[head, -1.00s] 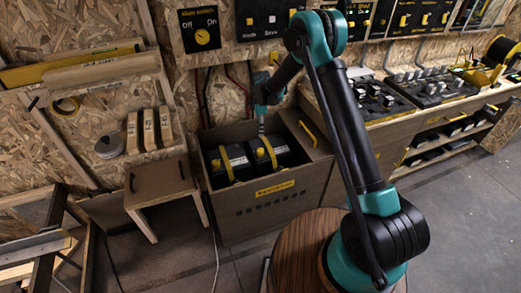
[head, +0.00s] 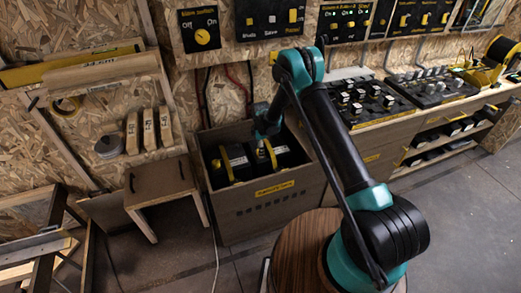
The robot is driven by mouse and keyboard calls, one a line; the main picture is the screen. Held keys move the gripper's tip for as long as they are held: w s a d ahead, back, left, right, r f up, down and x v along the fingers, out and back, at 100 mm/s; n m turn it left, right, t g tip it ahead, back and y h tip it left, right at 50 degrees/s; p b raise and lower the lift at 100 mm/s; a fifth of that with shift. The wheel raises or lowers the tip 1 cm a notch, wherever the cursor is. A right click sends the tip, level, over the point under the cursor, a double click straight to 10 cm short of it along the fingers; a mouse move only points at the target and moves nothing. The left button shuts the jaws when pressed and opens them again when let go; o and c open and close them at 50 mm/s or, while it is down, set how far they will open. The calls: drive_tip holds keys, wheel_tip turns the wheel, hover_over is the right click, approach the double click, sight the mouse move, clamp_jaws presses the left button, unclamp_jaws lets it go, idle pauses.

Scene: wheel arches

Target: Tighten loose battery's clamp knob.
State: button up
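Two black batteries with yellow straps sit side by side in an open wooden box (head: 275,212): a left battery (head: 236,163) and a right battery (head: 284,157). My gripper (head: 267,150) points down at the right battery, near its yellow strap. Its fingers are small and dark here, so I cannot tell whether they are open or shut, or touching anything. A clamp knob cannot be made out; my gripper and wrist cover part of that area. I cannot tell which battery is loose.
A wooden stool (head: 160,188) stands left of the box. A workbench (head: 378,137) with black knob panels (head: 362,101) runs along the right. A black switch panel (head: 199,29) hangs on the wall above. A cable trails on the floor before the box.

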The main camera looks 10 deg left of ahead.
drive_tip(key=shift+c, duration=0.4)
drive_tip(key=c, duration=1.1)
drive_tip(key=shift+m, duration=0.4)
drive_tip(key=m, duration=0.4)
drive_tip(key=shift+m, duration=0.3)
drive_tip(key=m, duration=1)
drive_tip(key=shift+m, duration=2.7)
